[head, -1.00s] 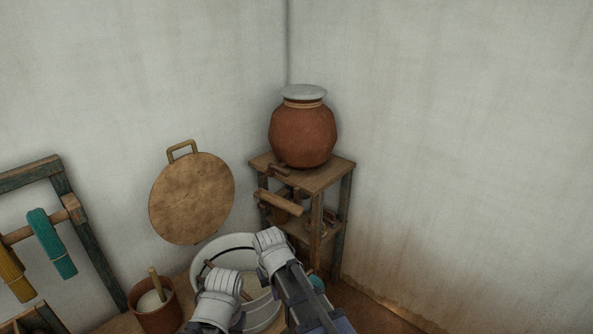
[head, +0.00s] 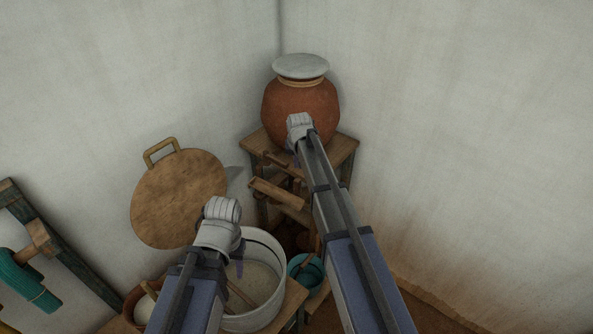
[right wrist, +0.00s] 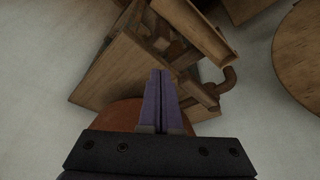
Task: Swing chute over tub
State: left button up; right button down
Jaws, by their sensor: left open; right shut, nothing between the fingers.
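The wooden chute (head: 277,193) is a short trough at the front of the stand, below the red clay pot (head: 300,105); it also shows in the right wrist view (right wrist: 195,30). The white tub (head: 283,255), with pale content and a stick in it, stands low in front of the stand. My right gripper (head: 297,161) is shut and empty in front of the pot, above and right of the chute. Its purple fingers show together in the right wrist view (right wrist: 159,80). I see no contact with the chute. My left gripper (head: 240,268) is open over the tub; my forearm hides the tub's left side.
The pot's wooden stand (head: 345,147) is in the corner. A hooked wooden spout (right wrist: 222,82) is near my right fingers. A round wooden board (head: 180,200) is against the left wall. A teal bowl (head: 306,270) is right of the tub; teal yarn (head: 28,280) hangs at far left.

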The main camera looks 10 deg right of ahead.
jog(key=b+x, duration=0.9)
jog(key=x, duration=0.1)
jog(key=shift+a, duration=0.1)
dwell(0.3)
jog(key=shift+s, duration=0.1)
jog(key=shift+s+a+m, duration=0.3)
jog(key=shift+s+m, duration=0.1)
jog(key=shift+s, duration=0.25)
jog(key=s+a+m+g+h, duration=0.1)
jog(key=s+a+m, duration=0.2)
jog(key=a+m, duration=0.3)
jog(key=s+a+m+g+h, duration=0.1)
jog(key=s+a+m, duration=0.3)
jog(key=a, duration=0.6)
jog(key=shift+s+m+g+h, duration=0.35)
jog(key=shift+m+g+h, duration=0.05)
jog(key=shift+m, duration=0.5)
jog(key=shift+a, duration=0.15)
